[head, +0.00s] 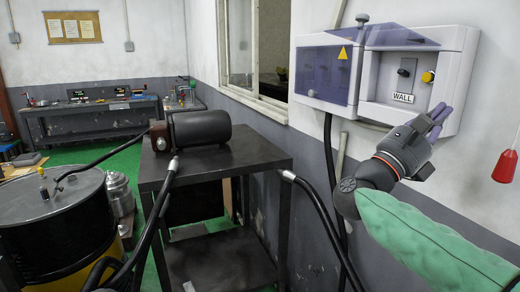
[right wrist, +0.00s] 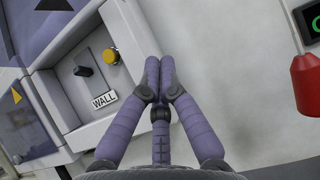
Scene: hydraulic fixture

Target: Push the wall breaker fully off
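The wall breaker is a small black switch (head: 406,67) in the right bay of a grey wall-mounted box (head: 372,109), above a label reading WALL. It also shows in the right wrist view (right wrist: 83,71). I cannot tell its exact lever position. A yellow knob (head: 428,76) sits to its right. The purple see-through cover (head: 402,36) over this bay is raised. My right gripper (head: 440,113) is at the lower right edge of the box, apart from the breaker. In the right wrist view its purple fingertips (right wrist: 159,72) are together and empty. My left gripper is out of view.
The box's left bay has a closed purple cover (head: 325,72) with a yellow warning sign. A red hanging handle (head: 505,166) is at the right. A dark metal table (head: 252,153) with a black motor (head: 203,128) stands below left, with thick black hoses near it.

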